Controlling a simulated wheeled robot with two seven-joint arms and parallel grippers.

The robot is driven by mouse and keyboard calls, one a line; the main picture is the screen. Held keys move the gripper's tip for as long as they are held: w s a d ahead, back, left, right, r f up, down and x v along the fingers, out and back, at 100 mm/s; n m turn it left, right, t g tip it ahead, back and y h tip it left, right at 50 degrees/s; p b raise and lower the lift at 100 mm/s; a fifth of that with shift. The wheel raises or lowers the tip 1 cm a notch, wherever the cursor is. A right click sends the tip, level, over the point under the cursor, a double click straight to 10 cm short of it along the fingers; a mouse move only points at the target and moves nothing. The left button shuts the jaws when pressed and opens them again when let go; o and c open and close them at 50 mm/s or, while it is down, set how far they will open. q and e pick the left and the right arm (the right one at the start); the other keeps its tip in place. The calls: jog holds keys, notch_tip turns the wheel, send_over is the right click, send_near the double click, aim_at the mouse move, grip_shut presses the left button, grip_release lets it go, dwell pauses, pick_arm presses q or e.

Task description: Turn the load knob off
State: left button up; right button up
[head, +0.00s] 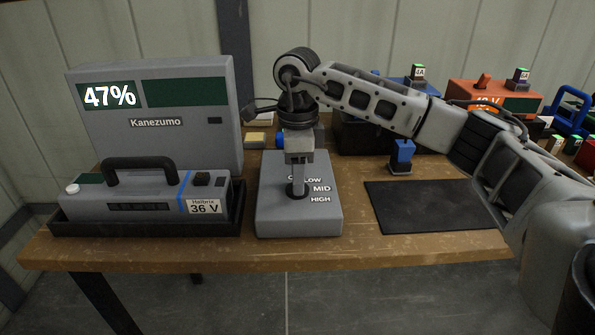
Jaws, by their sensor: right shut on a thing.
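The load knob (298,190) is a dark round knob on top of a grey box (270,222). White labels on the box read LOW, MID and HIGH, and the label above LOW is partly hidden by my gripper. My right gripper (299,180) points straight down from above and is shut on the knob. The gripper covers most of the knob, so I cannot tell which label it points to. My left gripper is not in the head view.
A grey Kanezumo unit (200,130) showing 47% stands at the left. A 36 V battery pack (140,207) sits in a black tray (150,229) before it. A black mat (435,207) lies at the right. A blue part (401,155) stands behind the mat.

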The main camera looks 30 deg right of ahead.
jog(key=o, duration=0.9)
jog(key=shift+r, duration=0.15)
jog(key=shift+c, duration=0.2)
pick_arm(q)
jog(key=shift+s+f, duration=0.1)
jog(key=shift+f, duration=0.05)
pick_arm(e)
jog(key=shift+o, duration=0.6)
pick_arm(q)
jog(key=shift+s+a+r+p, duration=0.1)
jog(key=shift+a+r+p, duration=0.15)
jog(key=shift+p, duration=0.6)
pick_arm(e)
notch_tip(320, 180, up, 16)
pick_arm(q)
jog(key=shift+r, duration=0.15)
